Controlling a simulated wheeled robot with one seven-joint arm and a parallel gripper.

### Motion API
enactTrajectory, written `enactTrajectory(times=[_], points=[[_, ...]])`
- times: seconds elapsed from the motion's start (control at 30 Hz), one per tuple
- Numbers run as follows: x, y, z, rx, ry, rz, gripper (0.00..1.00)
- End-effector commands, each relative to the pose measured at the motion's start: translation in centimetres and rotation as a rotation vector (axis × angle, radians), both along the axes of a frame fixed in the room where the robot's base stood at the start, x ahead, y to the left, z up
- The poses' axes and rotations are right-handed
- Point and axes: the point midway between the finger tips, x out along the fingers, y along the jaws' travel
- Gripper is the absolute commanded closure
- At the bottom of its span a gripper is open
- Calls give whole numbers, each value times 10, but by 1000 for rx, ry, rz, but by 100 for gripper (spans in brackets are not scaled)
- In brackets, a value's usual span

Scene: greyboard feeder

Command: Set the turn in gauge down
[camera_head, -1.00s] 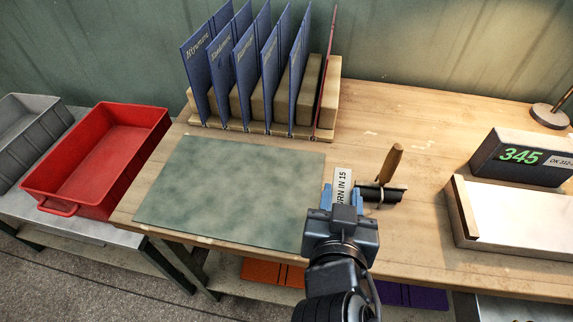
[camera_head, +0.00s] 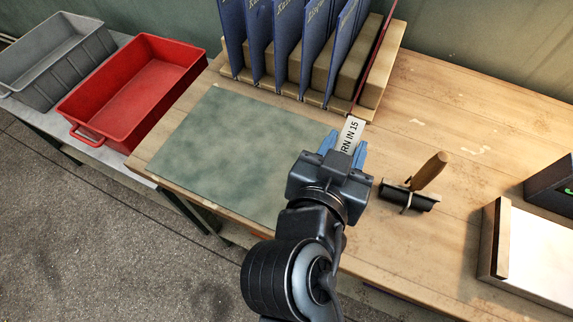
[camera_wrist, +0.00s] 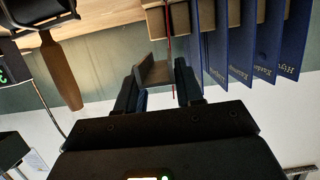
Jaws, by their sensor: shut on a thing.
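The turn in gauge is a pale strip lettered "RN IN 15" (camera_head: 350,136), its first letters hidden by my gripper. My gripper (camera_head: 344,150), with blue fingertips, is shut on its near end. The gauge points away from me, over the wood just right of the green mat (camera_head: 225,140). I cannot tell whether it touches the bench. In the wrist view the gauge (camera_wrist: 154,72) is a brownish-grey piece between the dark fingers (camera_wrist: 156,88).
A roller (camera_head: 408,197) with a wooden handle (camera_head: 430,171) lies close on the right. Blue boards (camera_head: 275,45) and a thin red one (camera_head: 376,50) stand in the rack behind. A red tray (camera_head: 130,90) and grey tray (camera_head: 55,60) are at left. Wood right of the rack is bare.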

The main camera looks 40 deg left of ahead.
Motion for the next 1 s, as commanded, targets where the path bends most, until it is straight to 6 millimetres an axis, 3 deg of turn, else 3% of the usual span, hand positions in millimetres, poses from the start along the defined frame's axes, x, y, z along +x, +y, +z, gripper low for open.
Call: enactTrajectory(times=[0.2,0.4,0.67,0.9,1.0], points=[[-23,43,-28,-2,0,7,99],[-38,71,-47,-1,-1,3,99],[-42,79,-59,-1,-1,0,99],[-42,79,-89,-2,0,2,99],[-42,79,-89,1,-1,1,99]])
